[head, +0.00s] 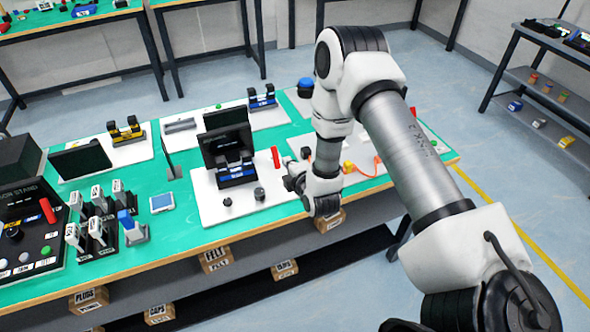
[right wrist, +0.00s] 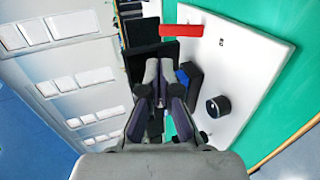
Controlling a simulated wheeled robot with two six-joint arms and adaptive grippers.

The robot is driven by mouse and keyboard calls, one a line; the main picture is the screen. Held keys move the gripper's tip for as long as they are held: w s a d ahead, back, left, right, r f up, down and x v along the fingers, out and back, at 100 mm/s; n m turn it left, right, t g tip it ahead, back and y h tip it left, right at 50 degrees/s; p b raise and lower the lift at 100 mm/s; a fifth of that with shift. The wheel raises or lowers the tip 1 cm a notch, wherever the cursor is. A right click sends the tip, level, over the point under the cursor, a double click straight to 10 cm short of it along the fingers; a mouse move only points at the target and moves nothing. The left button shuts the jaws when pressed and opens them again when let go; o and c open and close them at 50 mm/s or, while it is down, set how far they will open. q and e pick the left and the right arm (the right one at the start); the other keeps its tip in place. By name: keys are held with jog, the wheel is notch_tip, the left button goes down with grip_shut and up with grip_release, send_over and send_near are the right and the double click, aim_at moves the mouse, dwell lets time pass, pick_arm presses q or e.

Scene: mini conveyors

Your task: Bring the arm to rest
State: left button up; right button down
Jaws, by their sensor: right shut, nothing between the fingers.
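My right arm reaches in from the right side of the head view, over the right part of the green table (head: 180,220). My left gripper is in no view.
A black screen stand (head: 228,150) and a red lever (head: 275,157) stand close left of the gripper. White switches (head: 95,215) crowd the table's left. Labelled boxes (head: 215,258) lie on the shelf below.

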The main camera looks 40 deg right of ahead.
jog(key=s+a+f, duration=0.1)
jog(key=s+f, duration=0.1)
jog(key=s+a+f+n+g+y, duration=0.1)
jog(key=s+a, duration=0.1)
jog(key=s+a+f+g, duration=0.1)
jog(key=s+a+f, duration=0.1)
jog(key=s, duration=0.1)
jog(key=shift+a+f+y, duration=0.15)
jog(key=shift+f+y, duration=0.15)
jog(key=s+a+f+m+g, duration=0.2)
jog(key=s+f+m+g, duration=0.1)
jog(key=s, duration=0.5)
jog(key=s+a+f+m+g+y, duration=0.1)
jog(key=s+a+f+m+g, duration=0.1)
jog(key=s+m, duration=0.6)
jog(key=s+a+f+m+g, duration=0.2)
jog(key=s+f+m+g, duration=0.2)
jog(key=s, duration=0.5)
jog(key=m+g, duration=0.1)
jog(key=g, duration=0.1)
jog(key=shift+s+a+f+m+g+y, duration=0.25)
jog(key=shift+s+f+m+g+y, duration=0.05)
jog(key=shift+s+f+m, duration=0.1)
